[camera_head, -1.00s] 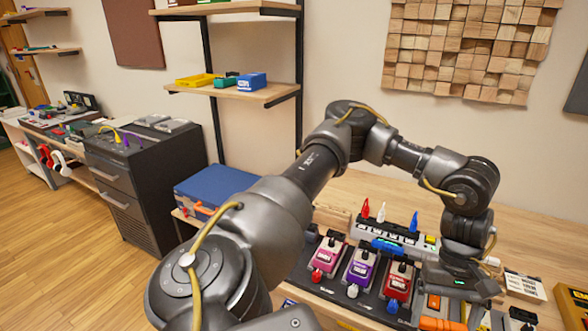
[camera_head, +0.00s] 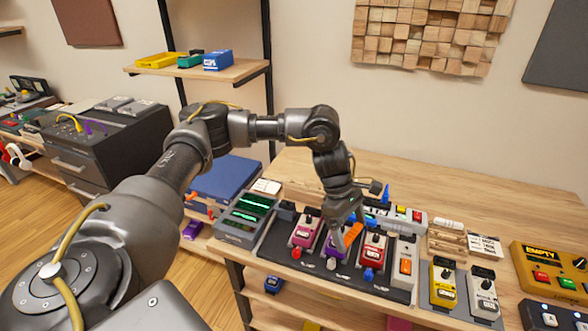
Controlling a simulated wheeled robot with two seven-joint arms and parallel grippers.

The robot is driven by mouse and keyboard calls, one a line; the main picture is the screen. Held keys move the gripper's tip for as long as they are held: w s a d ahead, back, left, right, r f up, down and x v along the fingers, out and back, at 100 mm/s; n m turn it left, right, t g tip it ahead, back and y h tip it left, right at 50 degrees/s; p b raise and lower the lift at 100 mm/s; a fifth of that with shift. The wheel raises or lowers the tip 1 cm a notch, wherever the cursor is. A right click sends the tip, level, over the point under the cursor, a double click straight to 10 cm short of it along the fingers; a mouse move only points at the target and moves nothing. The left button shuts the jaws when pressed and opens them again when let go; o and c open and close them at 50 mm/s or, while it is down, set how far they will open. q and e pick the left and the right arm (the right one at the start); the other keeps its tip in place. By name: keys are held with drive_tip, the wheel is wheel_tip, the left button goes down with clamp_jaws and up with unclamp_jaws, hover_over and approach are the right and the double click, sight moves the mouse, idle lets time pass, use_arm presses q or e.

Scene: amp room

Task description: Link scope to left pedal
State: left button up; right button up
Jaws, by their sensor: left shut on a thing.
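The scope (camera_head: 245,218), a grey box with glowing green traces, sits at the left end of the bench. The left pedal (camera_head: 304,232) is pink and stands first on the dark pedalboard (camera_head: 272,243), with a red knob at its front. A purple pedal (camera_head: 333,246) and a red pedal (camera_head: 373,250) stand to its right. My left gripper (camera_head: 345,226) points down over the purple and red pedals. It is shut on a small orange piece (camera_head: 353,235), whose shape is partly hidden by the fingers. My right gripper is out of view.
A white-and-orange unit (camera_head: 405,262) ends the board. A yellow pedal (camera_head: 444,284) and a grey pedal (camera_head: 482,292) stand right of it. A blue upright plug (camera_head: 385,195) stands behind. A blue case (camera_head: 225,180) lies left. Bare bench top is at the back right.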

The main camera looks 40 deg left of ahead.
use_arm(q)
drive_tip(key=w+a+r+n+t+y+p, duration=0.2)
drive_tip(key=w+a+n+t+p, duration=0.3)
drive_tip(key=a+n, duration=0.5)
drive_tip(key=w+a+f+n+y+p, duration=0.1)
drive_tip(key=a+n+y+p, duration=0.2)
drive_tip(key=a+n, duration=0.8)
drive_tip(key=shift+w+a+n+g+y, duration=0.15)
drive_tip(key=shift+a+n+g+y, duration=0.2)
drive_tip(key=shift+a+y, duration=0.35)
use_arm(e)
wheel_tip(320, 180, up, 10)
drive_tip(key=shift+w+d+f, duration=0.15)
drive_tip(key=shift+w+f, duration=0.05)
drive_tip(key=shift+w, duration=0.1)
use_arm(q)
drive_tip(key=shift+f, duration=0.1)
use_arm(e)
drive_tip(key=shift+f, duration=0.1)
use_arm(q)
wheel_tip(320, 180, down, 7)
drive_tip(key=b, duration=0.6)
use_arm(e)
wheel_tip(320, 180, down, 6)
use_arm(q)
drive_tip(key=shift+w, duration=0.1)
